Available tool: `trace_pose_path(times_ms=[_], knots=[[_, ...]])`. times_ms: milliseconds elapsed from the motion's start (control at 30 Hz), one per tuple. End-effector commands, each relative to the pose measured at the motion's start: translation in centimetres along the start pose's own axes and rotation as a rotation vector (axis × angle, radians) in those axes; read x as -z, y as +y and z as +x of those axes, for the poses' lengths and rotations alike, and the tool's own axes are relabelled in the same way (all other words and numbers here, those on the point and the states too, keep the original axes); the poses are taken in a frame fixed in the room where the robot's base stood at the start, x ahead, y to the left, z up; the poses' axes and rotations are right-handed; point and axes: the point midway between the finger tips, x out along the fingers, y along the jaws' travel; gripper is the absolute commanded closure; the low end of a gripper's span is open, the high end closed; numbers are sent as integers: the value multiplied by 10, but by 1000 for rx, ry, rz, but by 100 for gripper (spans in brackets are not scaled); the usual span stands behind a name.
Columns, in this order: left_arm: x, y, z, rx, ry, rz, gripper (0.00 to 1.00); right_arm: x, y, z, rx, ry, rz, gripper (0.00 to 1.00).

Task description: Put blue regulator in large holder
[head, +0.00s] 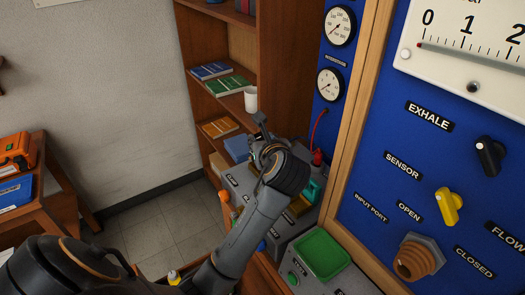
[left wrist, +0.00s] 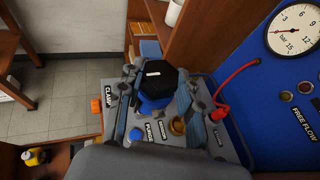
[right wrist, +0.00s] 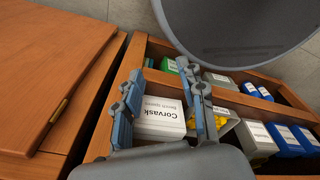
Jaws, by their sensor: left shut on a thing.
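The blue regulator (left wrist: 155,88) has a black hexagonal top and a blue body, and sits between the fingers of my left gripper (left wrist: 155,97) in the left wrist view. That gripper is shut on it, over the grey bench unit (left wrist: 112,84) labelled CLAMP and PURGE. In the head view my left gripper (head: 262,135) is over the bench unit and my wrist hides most of the regulator. I cannot tell whether the regulator touches the unit, nor pick out the large holder. My right gripper (right wrist: 163,98) is open above a drawer, with a white Corvask box (right wrist: 160,112) below its fingers.
A brass fitting (left wrist: 178,125), an orange knob (left wrist: 96,106) and a red hose (left wrist: 235,78) are close to my left gripper. A blue gauge panel (head: 380,150) stands right of the unit. A wooden shelf (head: 205,85) with books and a white cup (head: 251,99) stands behind.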

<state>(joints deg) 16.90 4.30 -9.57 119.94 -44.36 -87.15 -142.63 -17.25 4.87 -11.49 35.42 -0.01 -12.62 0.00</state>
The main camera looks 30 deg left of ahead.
Motion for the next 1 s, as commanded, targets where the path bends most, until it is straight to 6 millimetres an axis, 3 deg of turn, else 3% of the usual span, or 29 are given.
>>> trace_pose_path(times_ms=[100,167,400,567,867,1000], knots=[[-2,-5,31,-4,-1,0,100,-18,6,-8,-7,-27,-1,60],[7,-8,44,-2,0,2,100,-19,7,-8,-8,-30,-1,60],[28,-15,82,0,-3,-1,100,5,-2,-11,3,6,4,60],[33,-17,91,1,-4,-2,100,17,-10,-12,11,25,7,60],[62,-17,107,0,-2,-1,100,6,-7,-14,9,7,4,60],[64,-18,108,2,-6,-3,100,2,-5,-14,6,0,2,60]])
